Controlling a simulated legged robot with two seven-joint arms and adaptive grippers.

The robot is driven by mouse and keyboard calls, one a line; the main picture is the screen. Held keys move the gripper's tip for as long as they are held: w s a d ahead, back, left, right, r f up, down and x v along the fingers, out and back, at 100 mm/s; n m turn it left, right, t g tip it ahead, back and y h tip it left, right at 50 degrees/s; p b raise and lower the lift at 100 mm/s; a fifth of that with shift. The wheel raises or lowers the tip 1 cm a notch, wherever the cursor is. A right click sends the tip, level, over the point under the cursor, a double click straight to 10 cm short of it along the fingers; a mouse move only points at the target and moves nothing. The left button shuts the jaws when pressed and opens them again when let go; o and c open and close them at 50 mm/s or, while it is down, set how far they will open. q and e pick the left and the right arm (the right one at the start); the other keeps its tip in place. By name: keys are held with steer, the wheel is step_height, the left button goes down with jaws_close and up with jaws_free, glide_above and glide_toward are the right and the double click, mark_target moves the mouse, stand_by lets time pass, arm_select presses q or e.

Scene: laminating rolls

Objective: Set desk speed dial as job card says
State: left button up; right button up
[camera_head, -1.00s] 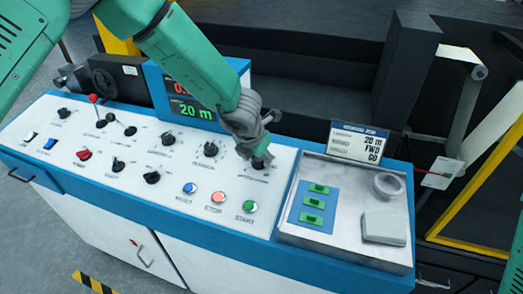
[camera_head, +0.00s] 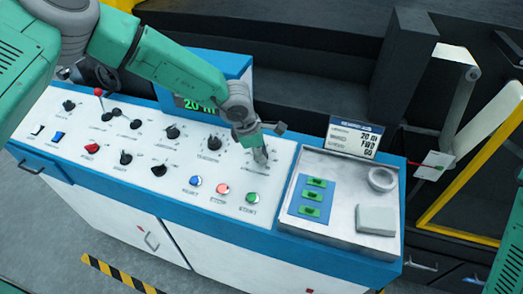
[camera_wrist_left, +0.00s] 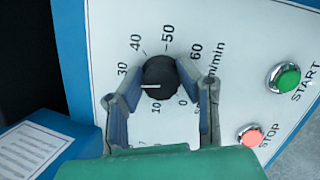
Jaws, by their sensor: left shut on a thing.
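The speed dial (camera_wrist_left: 161,74) is a black round knob with a white pointer line, on a white panel with a scale up to 60 m/min. Its line points left in the left wrist view, just below the 30; the finger covers the scale there. My left gripper (camera_wrist_left: 162,92) is shut on the dial, one finger on each side. In the head view the gripper (camera_head: 260,156) reaches down over the dial and mostly hides it. My right gripper is out of view.
Other black knobs (camera_head: 213,142) and blue, red and green (camera_head: 252,198) buttons lie close to the gripper. The display (camera_head: 200,103) shows 20 m, partly covered by my arm. The metal tray (camera_head: 340,234) holds green pieces, a ring and a pale box.

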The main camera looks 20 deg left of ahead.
arm_select(q)
steer(key=m, duration=0.3)
steer(key=shift+s+a+f+m+g, duration=0.1)
steer(key=shift+a+f+m+g, duration=0.1)
steer(key=shift+m+g, duration=0.15)
steer(key=m+g, duration=0.1)
steer(key=m, duration=0.2)
steer(key=shift+m, duration=0.25)
steer(key=m+g+b, duration=0.1)
steer(key=m+b, duration=0.1)
steer(key=m, duration=0.3)
steer(key=shift+y, duration=0.4)
steer(key=m, duration=0.5)
steer(key=shift+g+y+b, duration=0.25)
steer(key=shift+y+b, duration=0.15)
steer(key=m, duration=0.3)
steer(key=shift+m+y, duration=0.3)
steer(key=shift+y, duration=0.1)
steer(key=m, duration=0.2)
steer(key=shift+r+m+y, duration=0.1)
steer(key=shift+m+y, duration=0.2)
steer(key=m, duration=0.4)
steer(key=shift+y, duration=0.4)
steer(key=shift+m+y+p, duration=0.3)
steer(key=shift+m+p, duration=0.15)
steer(key=shift+m, duration=1.05)
